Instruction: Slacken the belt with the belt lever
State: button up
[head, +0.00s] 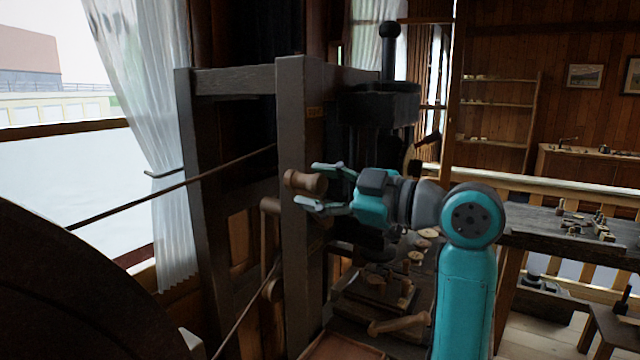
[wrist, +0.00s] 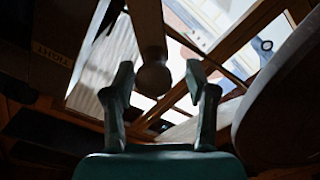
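A turned wooden handle with a rounded end (head: 304,181), which looks like the belt lever, sticks out beside the dark upright post in the head view. My gripper (head: 309,185) is at it, one finger above and one below. In the wrist view the lever (wrist: 151,45) comes down from the top, and its round end lies between the spread fingers of my gripper (wrist: 159,72). Gaps show on both sides, so the fingers are open and not pressed on it. The belt (head: 170,189) runs as a thin line from the large dark wheel (head: 70,290) up behind the post.
The dark wooden frame's post (head: 292,230) stands close to my gripper. A black machine part (head: 380,103) is behind it. Below, a bench holds wooden pieces (head: 398,325). A side table (head: 560,240) with small parts is at right. A window with curtain (head: 150,90) is at left.

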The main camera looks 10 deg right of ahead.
jog(key=shift+d+r, duration=0.15)
jog(key=shift+s+d, duration=0.2)
jog(key=shift+s, duration=0.05)
jog(key=v, duration=1.1)
